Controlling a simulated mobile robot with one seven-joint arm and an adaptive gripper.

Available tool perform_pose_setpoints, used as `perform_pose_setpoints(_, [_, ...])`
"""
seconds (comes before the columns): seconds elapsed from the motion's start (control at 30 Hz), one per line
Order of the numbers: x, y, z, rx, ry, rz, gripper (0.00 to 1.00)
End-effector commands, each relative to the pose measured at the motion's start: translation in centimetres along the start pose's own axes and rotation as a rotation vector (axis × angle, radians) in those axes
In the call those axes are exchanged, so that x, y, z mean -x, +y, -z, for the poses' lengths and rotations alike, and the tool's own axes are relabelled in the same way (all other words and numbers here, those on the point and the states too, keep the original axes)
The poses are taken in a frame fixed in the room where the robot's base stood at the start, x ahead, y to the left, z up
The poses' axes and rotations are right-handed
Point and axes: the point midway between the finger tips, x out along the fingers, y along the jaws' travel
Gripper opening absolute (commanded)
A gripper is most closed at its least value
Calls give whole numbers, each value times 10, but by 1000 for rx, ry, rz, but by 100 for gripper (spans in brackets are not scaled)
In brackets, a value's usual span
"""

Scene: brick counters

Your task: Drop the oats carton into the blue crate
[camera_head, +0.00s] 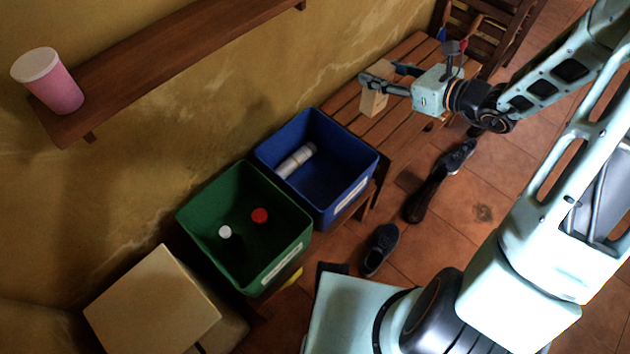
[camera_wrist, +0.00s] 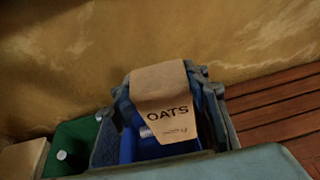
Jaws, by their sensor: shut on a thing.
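The oats carton (camera_head: 373,102) is a tan box, held by my gripper (camera_head: 380,84) above the slatted wooden bench. In the wrist view the carton (camera_wrist: 163,100) shows the word OATS, with my gripper's fingers (camera_wrist: 160,78) closed on its two sides. The blue crate (camera_head: 343,201) stands left of and nearer than the carton in the head view, with a whitish cylinder (camera_head: 296,160) lying inside it. In the wrist view the carton covers part of the blue crate (camera_wrist: 127,145).
A green crate (camera_head: 290,262) with a red-topped and a white-topped item stands beside the blue one. A wooden shelf (camera_head: 150,70) on the wall bears a pink cup (camera_head: 50,85). Shoes (camera_head: 381,247) lie on the tiled floor. A tan box (camera_head: 150,300) stands at lower left.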

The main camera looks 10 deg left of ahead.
Motion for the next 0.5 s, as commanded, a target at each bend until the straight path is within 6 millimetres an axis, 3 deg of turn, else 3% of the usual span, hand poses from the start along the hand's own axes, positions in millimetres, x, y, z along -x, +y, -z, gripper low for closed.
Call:
perform_pose_setpoints(0.03, [-23, 9, 25, 0, 0, -10, 26])
perform_pose_setpoints(0.2, [-77, 33, 64, 3, 0, -24, 26])
perform_pose_setpoints(0.4, [-125, 61, 102, 10, 0, -36, 26])
perform_pose_setpoints(0.5, [-139, 71, 112, 14, 1, -41, 26])
